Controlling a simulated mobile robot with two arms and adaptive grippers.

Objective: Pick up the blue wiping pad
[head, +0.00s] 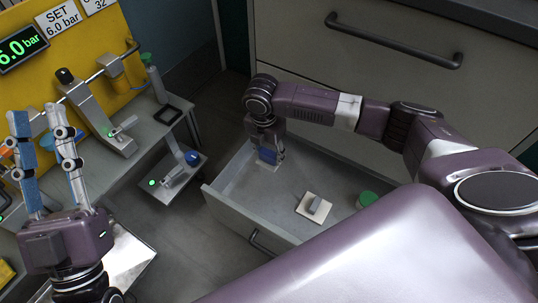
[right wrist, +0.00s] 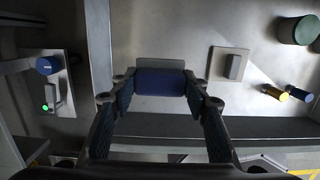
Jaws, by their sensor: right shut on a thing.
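The blue wiping pad (right wrist: 161,82) is a blue block with a grey strip behind it, seen between my right fingertips in the right wrist view. My right gripper (right wrist: 160,90) is shut on it, one finger at each end. In the head view the right gripper (head: 268,150) points down inside the open drawer (head: 222,212), with the blue pad (head: 268,156) at its tips. I cannot tell whether the pad touches the drawer floor. My left gripper (head: 42,128) is open and empty at the left, fingers pointing up.
A pale square pad with a grey grip (head: 315,208) and a green-topped cylinder (head: 366,199) are in the drawer. Small yellow (right wrist: 271,91) and blue (right wrist: 299,94) cylinders lie there too. A bench with a clamp fixture (head: 105,120) stands left. A low shelf (head: 172,180) holds a blue-knobbed device.

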